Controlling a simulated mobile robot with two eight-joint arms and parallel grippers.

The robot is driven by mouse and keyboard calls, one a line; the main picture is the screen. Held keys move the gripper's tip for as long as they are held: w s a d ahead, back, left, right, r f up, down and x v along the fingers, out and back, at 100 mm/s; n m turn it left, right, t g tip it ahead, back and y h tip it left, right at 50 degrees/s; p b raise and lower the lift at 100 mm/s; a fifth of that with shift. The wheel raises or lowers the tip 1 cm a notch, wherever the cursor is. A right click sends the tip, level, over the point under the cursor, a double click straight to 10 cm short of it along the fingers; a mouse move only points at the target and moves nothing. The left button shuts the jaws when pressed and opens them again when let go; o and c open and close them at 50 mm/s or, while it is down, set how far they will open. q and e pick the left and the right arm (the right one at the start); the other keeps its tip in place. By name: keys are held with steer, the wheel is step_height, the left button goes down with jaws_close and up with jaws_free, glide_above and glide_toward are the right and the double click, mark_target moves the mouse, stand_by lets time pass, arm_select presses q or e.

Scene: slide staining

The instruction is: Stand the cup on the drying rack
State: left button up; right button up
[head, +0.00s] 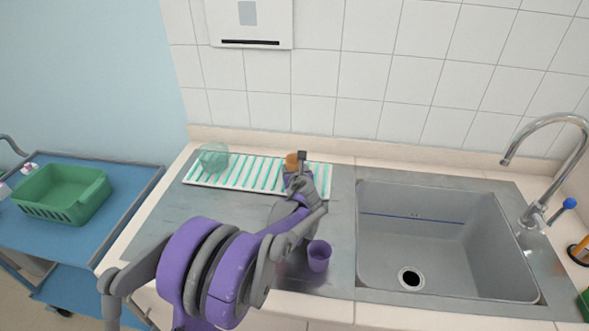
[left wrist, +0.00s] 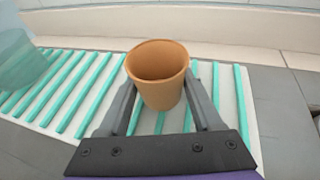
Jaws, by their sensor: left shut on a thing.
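An orange-brown cup (left wrist: 158,88) is between the two fingers of my left gripper (left wrist: 160,105), which is shut on it. The cup is upright, mouth up, over the right part of the drying rack (left wrist: 82,98). I cannot tell whether its base touches the slats. In the head view the cup (head: 291,160) shows partly behind my left gripper (head: 299,172). The drying rack (head: 236,171) is white with green slats and lies at the back of the counter. My right gripper is not in view.
A clear greenish bowl (head: 213,157) stands on the rack's left end. A faucet (head: 545,150) is at the right. A green basket (head: 62,192) sits on a blue cart at the left.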

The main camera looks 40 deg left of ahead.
arm_select(q)
steer(key=shift+f, duration=0.15)
steer(key=o, duration=1.4)
steer(key=shift+c, duration=0.2)
steer(key=shift+r, duration=0.2)
steer(key=v, duration=1.2)
